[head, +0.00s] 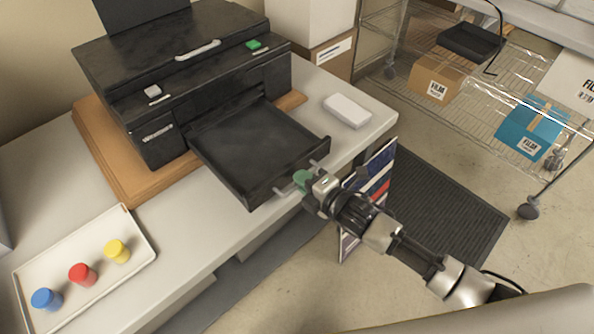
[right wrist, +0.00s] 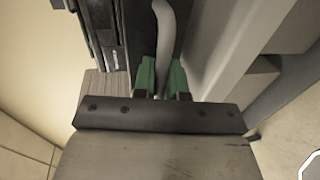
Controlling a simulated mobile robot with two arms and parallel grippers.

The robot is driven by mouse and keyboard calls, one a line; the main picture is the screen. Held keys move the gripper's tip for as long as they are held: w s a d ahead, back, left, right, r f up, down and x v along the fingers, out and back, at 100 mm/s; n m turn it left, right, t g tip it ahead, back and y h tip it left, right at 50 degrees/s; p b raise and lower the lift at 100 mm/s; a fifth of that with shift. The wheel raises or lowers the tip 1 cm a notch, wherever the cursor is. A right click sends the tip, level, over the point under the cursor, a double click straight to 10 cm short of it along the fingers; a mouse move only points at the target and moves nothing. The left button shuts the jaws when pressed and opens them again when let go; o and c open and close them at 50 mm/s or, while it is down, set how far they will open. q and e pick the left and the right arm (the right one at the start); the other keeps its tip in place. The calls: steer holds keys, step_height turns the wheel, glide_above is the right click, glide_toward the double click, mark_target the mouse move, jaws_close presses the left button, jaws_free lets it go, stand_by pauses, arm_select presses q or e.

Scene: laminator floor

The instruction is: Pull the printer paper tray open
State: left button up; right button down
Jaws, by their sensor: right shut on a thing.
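The black printer (head: 190,75) stands on a wooden board on the white table. Its paper tray (head: 255,145) is slid out toward the front right, past the table's front edge, and looks empty. My right gripper (head: 302,180) is at the tray's front and shut on the light tray handle (head: 285,188). In the right wrist view the handle bar (right wrist: 165,50) runs between the green fingers of the right gripper (right wrist: 163,80). The gripper hides part of the handle. My left gripper is not in view.
A white block (head: 347,110) lies on the table right of the tray. A shallow tray (head: 138,262) with blue, red and yellow pots is at the lower left. A wire rack (head: 450,105) with boxes stands at the right. A dark mat (head: 440,205) lies on the floor.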

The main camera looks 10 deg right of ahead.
steer(key=shift+s+d, duration=0.2)
steer(key=c, duration=1.2)
jaws_free()
steer(key=b+v, duration=0.2)
steer(key=v, duration=0.8)
steer(key=shift+s+d, duration=0.2)
steer(key=shift+s, duration=0.1)
